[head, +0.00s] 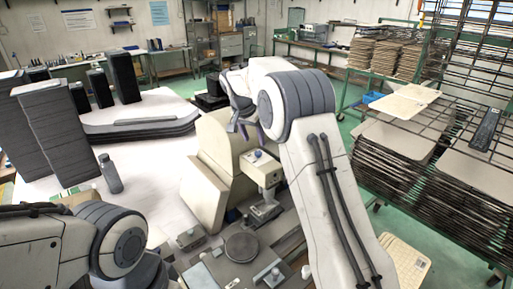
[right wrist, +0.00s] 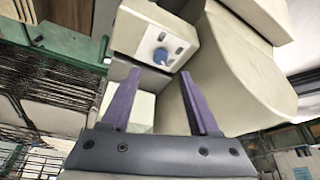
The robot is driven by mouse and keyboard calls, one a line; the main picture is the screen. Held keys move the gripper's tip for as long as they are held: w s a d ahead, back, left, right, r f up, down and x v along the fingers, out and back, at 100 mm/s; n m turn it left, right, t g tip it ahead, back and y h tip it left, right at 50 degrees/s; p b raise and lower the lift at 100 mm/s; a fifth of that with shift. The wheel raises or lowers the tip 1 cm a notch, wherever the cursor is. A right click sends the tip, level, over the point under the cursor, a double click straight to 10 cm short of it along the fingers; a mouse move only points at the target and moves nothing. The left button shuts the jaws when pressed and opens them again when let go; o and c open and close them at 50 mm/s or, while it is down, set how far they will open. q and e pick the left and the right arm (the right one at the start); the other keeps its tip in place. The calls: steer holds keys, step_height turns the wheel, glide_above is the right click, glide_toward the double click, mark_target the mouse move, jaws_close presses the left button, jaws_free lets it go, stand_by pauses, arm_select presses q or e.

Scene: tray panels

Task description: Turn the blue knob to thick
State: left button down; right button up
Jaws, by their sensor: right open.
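In the head view this gripper (head: 247,130) is partly hidden by my right arm, above the knob. My left gripper is out of view; only part of that arm shows.
The cream machine body (head: 215,165) rises behind the knob. A round dark plate (head: 241,247) is below it. A grey bottle (head: 110,174) and dark stacks (head: 55,130) stand on the white table at left. Racks of trays (head: 415,180) stand at right.

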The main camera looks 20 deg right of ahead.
mark_target(258, 152)
steer(key=p+x, duration=0.1)
steer(key=x, duration=0.5)
steer(key=shift+w+d+f+p, duration=0.1)
steer(key=shift+f+p, duration=0.2)
steer(key=shift+p, duration=0.1)
jaws_close()
steer(key=shift+w+f+m+b, duration=0.1)
steer(key=shift+f+m+b, duration=0.2)
steer(key=shift+b, duration=0.3)
steer(key=shift+r+m, duration=0.15)
steer(key=shift+m, duration=0.25)
steer(key=shift+r+g, duration=0.15)
steer(key=shift+g, duration=0.15)
